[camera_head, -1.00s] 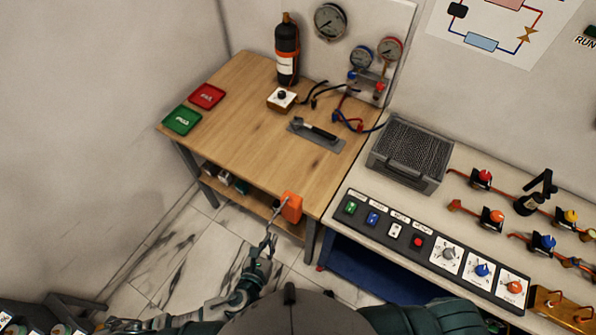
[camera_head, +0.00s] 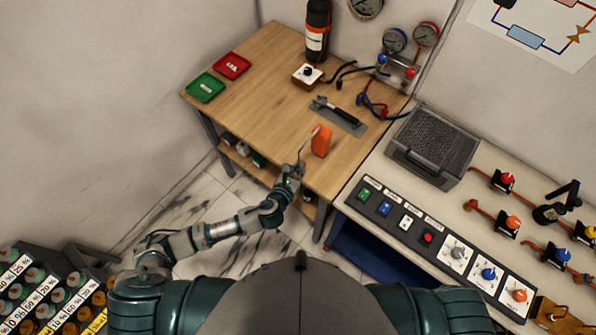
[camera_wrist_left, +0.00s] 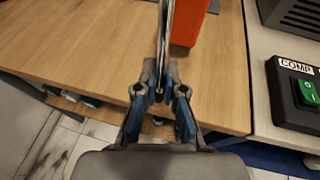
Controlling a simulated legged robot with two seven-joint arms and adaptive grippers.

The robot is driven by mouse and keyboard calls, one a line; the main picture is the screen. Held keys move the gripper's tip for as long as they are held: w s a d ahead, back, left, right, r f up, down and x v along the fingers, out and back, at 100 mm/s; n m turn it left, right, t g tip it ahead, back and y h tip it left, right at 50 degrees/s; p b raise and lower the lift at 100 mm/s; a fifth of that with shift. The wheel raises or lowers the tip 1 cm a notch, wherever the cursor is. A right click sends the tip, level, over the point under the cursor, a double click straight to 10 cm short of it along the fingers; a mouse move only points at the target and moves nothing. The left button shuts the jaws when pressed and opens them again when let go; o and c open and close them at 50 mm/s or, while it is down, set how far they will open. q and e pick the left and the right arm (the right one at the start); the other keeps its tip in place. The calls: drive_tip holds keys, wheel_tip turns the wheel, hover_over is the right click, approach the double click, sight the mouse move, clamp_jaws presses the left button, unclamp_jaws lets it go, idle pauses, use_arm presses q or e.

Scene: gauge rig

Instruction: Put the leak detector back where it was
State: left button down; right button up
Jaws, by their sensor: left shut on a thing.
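The leak detector has an orange body (camera_head: 321,141) and a thin silver probe (camera_head: 307,146). My left gripper (camera_head: 297,169) is at the front edge of the wooden table and is shut on the silver probe. In the left wrist view the jaws (camera_wrist_left: 160,88) close around the probe, and the orange body (camera_wrist_left: 190,22) shows beyond them. The body is over the front part of the tabletop; I cannot tell whether it touches the wood. My right gripper is not in view.
On the wooden table (camera_head: 252,90) are a grey pad (camera_head: 352,124) with a black-handled tool, a small dial box (camera_head: 307,75), a black cylinder (camera_head: 317,35), and red (camera_head: 232,66) and green (camera_head: 206,87) trays. A switch panel (camera_head: 386,208) stands right. The table's left-middle is clear.

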use_arm(q)
drive_tip(key=f, duration=0.3)
drive_tip(key=shift+a+f+b, duration=0.2)
drive_tip(key=shift+b, duration=0.15)
drive_tip(key=shift+a, duration=0.35)
drive_tip(key=c, duration=1.3)
unclamp_jaws()
drive_tip(key=shift+a, duration=0.15)
drive_tip(key=shift+o, duration=0.2)
drive_tip(key=v, duration=1.1)
drive_tip(key=shift+s+d+p, duration=0.25)
drive_tip(key=shift+s+p, duration=0.1)
drive_tip(key=shift+s, duration=0.15)
